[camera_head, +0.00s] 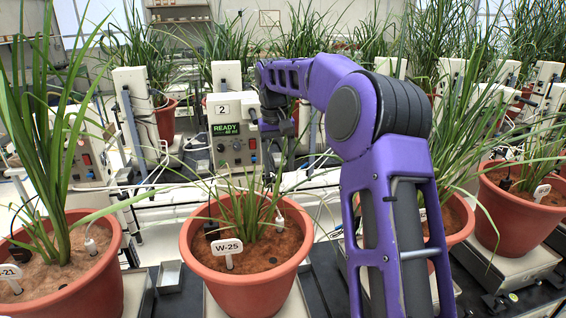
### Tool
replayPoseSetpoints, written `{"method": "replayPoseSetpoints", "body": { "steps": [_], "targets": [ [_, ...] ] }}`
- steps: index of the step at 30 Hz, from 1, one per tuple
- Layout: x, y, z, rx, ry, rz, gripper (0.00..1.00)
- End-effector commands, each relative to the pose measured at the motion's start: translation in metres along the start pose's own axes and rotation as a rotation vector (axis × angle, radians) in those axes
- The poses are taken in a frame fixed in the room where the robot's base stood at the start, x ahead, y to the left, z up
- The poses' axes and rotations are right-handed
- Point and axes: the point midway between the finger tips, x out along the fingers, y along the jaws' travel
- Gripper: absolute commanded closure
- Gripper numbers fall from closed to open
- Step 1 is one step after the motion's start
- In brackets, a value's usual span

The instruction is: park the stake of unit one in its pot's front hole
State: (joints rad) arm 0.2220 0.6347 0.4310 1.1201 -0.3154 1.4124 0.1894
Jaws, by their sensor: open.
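My gripper (283,140) hangs from the purple arm in front of the control box marked 2 (237,143), above the middle pot. It is small and dark here; nothing shows between its jaws. The middle pot (240,287) bears a W-25 tag (227,250). A white stake (280,222) with a cable stands in its soil, and a small dark hole (273,260) lies near the front right. The left pot (70,290) has a tag ending in 21 (11,276) and a white stake (91,243) upright in its soil. I cannot read which unit is one.
Leaves and cables crowd the space between the pots and the boxes. Another control box (90,155) stands behind the left pot. Pots on the right include a large one (515,220) on a scale. My arm hides much of the right-centre area.

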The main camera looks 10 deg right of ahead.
Motion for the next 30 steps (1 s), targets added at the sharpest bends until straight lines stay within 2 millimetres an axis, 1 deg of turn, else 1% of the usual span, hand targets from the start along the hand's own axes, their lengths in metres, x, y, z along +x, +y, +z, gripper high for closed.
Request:
{"method": "replayPoseSetpoints", "body": {
  "steps": [5,8,11,27,30],
  "targets": [
    [0.007,-0.001,0.004,-0.013,-0.036,-0.058,0.36],
    [0.017,-0.002,0.005,-0.014,-0.04,-0.061,0.36],
    [0.033,-0.002,0.006,-0.014,-0.04,-0.058,0.36],
    [0.139,-0.009,0.009,-0.014,-0.038,-0.058,0.36],
    [0.154,-0.009,0.01,-0.014,-0.038,-0.058,0.36]
  ]
}}
